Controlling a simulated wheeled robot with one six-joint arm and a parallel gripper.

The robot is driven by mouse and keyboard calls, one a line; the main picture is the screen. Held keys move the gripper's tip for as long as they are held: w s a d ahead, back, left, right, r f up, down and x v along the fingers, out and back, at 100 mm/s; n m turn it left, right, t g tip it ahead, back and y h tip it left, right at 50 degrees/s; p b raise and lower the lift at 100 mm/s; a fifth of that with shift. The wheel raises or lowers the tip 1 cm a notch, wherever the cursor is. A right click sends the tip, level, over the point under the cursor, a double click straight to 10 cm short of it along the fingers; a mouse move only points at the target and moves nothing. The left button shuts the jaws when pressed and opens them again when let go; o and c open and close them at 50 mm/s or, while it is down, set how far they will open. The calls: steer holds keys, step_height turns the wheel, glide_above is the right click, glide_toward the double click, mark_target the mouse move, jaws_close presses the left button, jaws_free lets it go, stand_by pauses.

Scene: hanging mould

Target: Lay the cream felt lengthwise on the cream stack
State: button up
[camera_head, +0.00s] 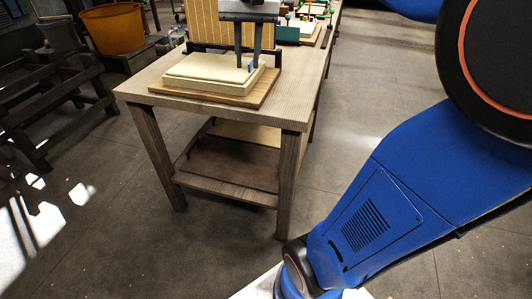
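A cream stack (185,84) lies on a brown wooden board (255,98) on the near table. A paler cream layer (210,69), which looks like the cream felt, lies flat on top of it, its long side running left to right. I cannot tell how exactly their edges line up at the far side. My gripper (247,66) points down over the right, far part of the stack. Its two dark fingers stand apart with a gap between them and nothing clearly held. The fingertips are close to the felt's top; contact is unclear.
A yellow striped panel (213,22) stands upright behind the stack. More items (300,30) sit on the surface farther back. The wooden table (140,92) has bare room left and right of the board. An orange bucket (115,28) and dark benches (45,110) stand at left.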

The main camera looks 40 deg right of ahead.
steer(key=s+a+f+n+t, duration=0.1)
steer(key=s+a+f+n, duration=0.2)
steer(key=s+f, duration=0.6)
steer(key=s+a+f+n+t, duration=0.1)
steer(key=s+a+f+n, duration=0.2)
steer(key=s+f, duration=0.6)
steer(key=shift+a+f+t, duration=0.35)
steer(key=shift+a+t, duration=0.05)
steer(key=shift+a, duration=0.15)
steer(key=shift+s, duration=0.1)
